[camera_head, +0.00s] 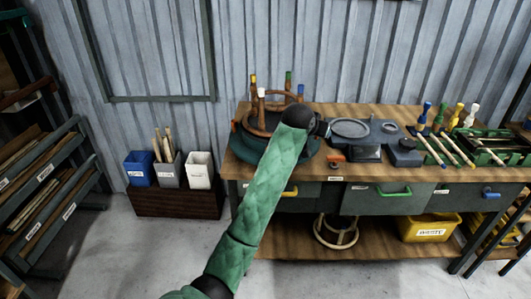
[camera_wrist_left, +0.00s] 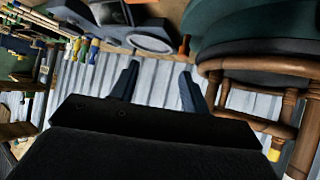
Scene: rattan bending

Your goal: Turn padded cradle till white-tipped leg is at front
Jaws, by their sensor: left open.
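The padded cradle (camera_head: 300,155) is a round dark green cushion at the bench's left end, partly hidden behind my left arm. A brown wooden stool frame (camera_head: 262,123) stands upside down in it, legs up. The white-tipped leg (camera_head: 261,101) is at the front left; yellow (camera_head: 253,79), green (camera_head: 288,77) and blue (camera_head: 300,91) tips stand behind and to the right. My left gripper (camera_wrist_left: 160,70) is open and empty in the left wrist view, beside the cradle (camera_wrist_left: 250,30) and stool legs (camera_wrist_left: 290,112), apart from them. My right gripper is not in view.
The bench (camera_head: 380,115) carries a grey round plate (camera_head: 350,128), dark blocks and colour-handled tools (camera_head: 440,130) to the right. Bins (camera_head: 170,170) stand on a box at the left. A yellow crate (camera_head: 428,228) sits on the lower shelf. The wall is close behind.

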